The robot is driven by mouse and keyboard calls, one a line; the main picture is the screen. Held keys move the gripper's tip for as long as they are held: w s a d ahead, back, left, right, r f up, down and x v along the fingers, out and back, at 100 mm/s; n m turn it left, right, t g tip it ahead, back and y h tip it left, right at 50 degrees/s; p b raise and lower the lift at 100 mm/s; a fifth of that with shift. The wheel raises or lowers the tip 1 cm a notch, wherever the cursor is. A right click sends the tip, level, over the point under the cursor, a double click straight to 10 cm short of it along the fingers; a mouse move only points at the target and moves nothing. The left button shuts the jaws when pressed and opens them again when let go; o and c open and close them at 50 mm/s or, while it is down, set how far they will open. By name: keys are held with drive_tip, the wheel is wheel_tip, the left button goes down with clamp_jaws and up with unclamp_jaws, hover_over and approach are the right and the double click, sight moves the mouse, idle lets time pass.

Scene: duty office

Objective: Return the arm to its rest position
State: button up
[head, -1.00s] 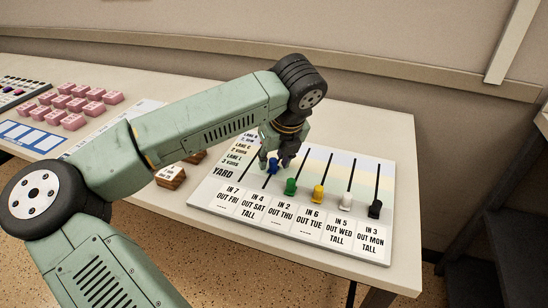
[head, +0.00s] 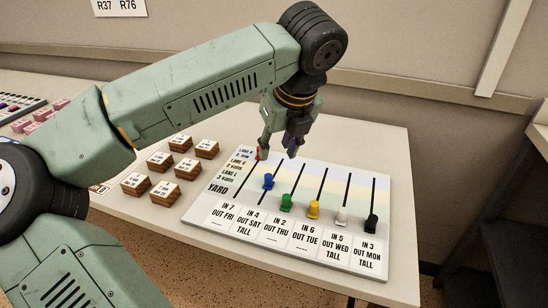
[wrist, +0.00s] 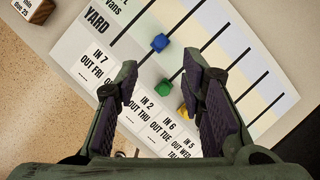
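My gripper (head: 278,148) is raised above the slider board in the head view, with its fingers pointing down. In the wrist view my gripper (wrist: 165,95) has its two dark-padded fingers apart, with nothing between them but the board below. The white board (head: 215,205) carries slots with colored sliders: red (head: 258,153), blue (head: 268,181), green (head: 286,202), yellow (head: 313,209), white (head: 342,215) and black (head: 371,223). The red slider is far up its slot, partly behind a finger. In the wrist view the blue slider (wrist: 160,42) and green slider (wrist: 162,87) show.
Several wooden blocks with white tops (head: 160,161) stand left of the board. Pink blocks (head: 42,118) and a dark panel (head: 18,104) are farther left. The table (head: 365,130) is bare behind the board. A wall (head: 400,50) rises behind, and dark shelving (head: 505,240) stands at the right.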

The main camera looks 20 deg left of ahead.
drive_tip(key=shift+s+d+r, duration=0.1)
drive_tip(key=shift+d+r, duration=0.05)
drive_tip(key=shift+r, duration=0.3)
